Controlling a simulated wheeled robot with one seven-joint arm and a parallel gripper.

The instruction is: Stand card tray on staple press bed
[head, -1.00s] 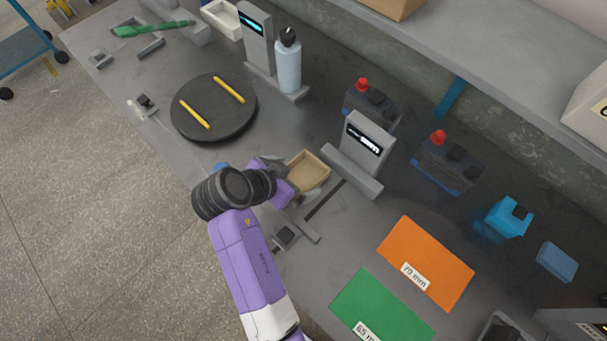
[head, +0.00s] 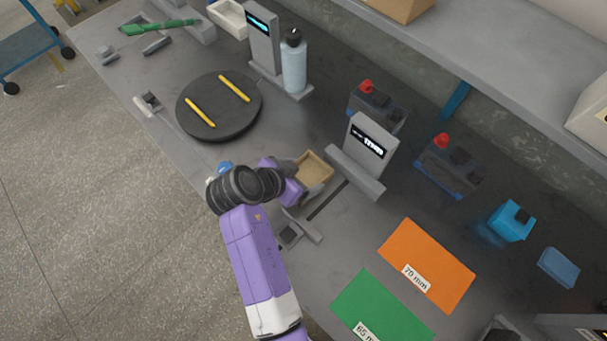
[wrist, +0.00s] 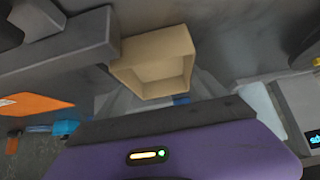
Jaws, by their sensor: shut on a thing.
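The card tray is a small open tan box (head: 316,166), just left of a grey upright press with a lit display (head: 367,145). My gripper (head: 304,178) is shut on the tray, its grey fingers partly hidden by my wrist. In the wrist view the tray (wrist: 152,47) has its open side toward the camera. I cannot tell whether its underside touches the bench. A dark slot (head: 327,200) runs along the bench in front of the press. I cannot tell for certain which grey part is the staple press bed.
A dark round turntable (head: 217,122) with two yellow sticks lies left. A bottle (head: 294,62) stands by another grey display unit (head: 262,40). Batteries (head: 446,165) stand behind the press. Orange (head: 427,266) and green (head: 382,308) mats lie at front right. A shelf overhangs the back.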

